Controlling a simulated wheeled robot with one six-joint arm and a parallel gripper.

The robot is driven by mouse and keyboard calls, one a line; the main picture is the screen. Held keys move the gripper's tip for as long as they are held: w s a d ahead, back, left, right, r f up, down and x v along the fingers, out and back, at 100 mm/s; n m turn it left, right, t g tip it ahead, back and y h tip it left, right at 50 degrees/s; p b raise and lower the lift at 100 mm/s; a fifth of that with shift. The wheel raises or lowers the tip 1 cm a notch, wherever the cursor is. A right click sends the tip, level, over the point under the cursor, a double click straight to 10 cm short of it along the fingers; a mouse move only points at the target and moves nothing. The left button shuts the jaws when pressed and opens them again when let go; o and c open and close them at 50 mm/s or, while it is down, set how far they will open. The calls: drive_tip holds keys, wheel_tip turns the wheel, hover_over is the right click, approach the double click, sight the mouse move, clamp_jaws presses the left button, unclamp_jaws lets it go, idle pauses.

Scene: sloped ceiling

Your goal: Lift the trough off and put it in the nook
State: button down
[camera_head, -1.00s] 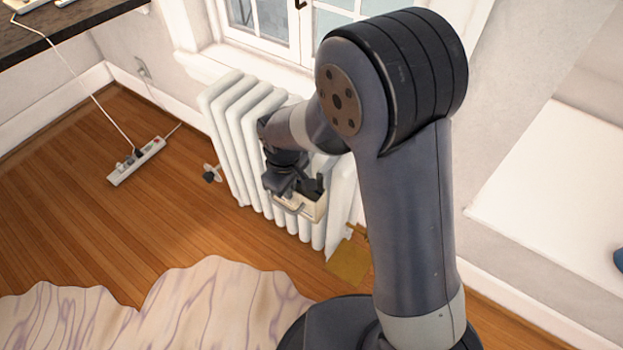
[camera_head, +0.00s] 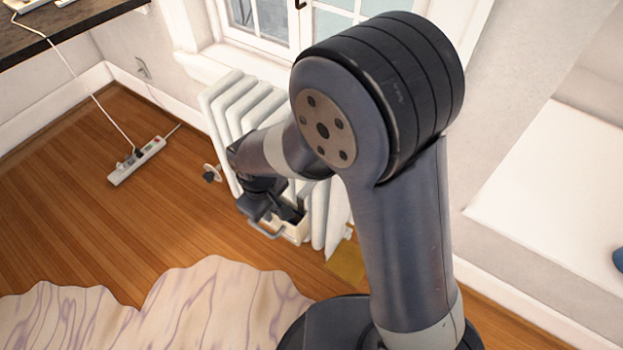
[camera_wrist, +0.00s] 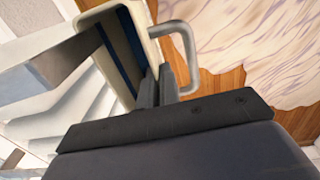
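The trough (camera_head: 297,231) is a small cream box with a grey handle on its front side. It hangs in front of the white radiator (camera_head: 225,118), tilted in the picture. In the wrist view the trough's rim (camera_wrist: 152,33) and dark inside show close up, its handle to the right. My gripper (camera_head: 283,213) is at the trough's top edge. In the wrist view its two fingers (camera_wrist: 158,88) are close together with the trough's wall between them. The far side of the trough is hidden. A white recessed ledge (camera_head: 550,185), seemingly the nook, is at the right.
A power strip (camera_head: 137,161) with cables lies on the wood floor at left. A radiator valve (camera_head: 211,173) sticks out beside the radiator. A wavy-edged rug (camera_head: 205,310) is in front. A yellowish flat piece (camera_head: 346,263) lies by the radiator's foot. A dark tabletop (camera_head: 70,32) is upper left.

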drive_tip(key=shift+s+a, duration=0.2)
drive_tip(key=shift+s, duration=0.05)
drive_tip(key=shift+s, duration=0.1)
drive_tip(key=s+a, duration=0.7)
drive_tip(key=s, duration=0.5)
idle(1.0)
drive_tip(key=shift+a, duration=0.1)
drive_tip(key=s+a+r+p, duration=0.2)
drive_tip(key=s+a, duration=0.3)
drive_tip(key=s, duration=0.3)
drive_tip(key=s+a+r+p, duration=0.2)
drive_tip(key=s+a, duration=0.3)
drive_tip(key=s, duration=0.4)
idle(1.3)
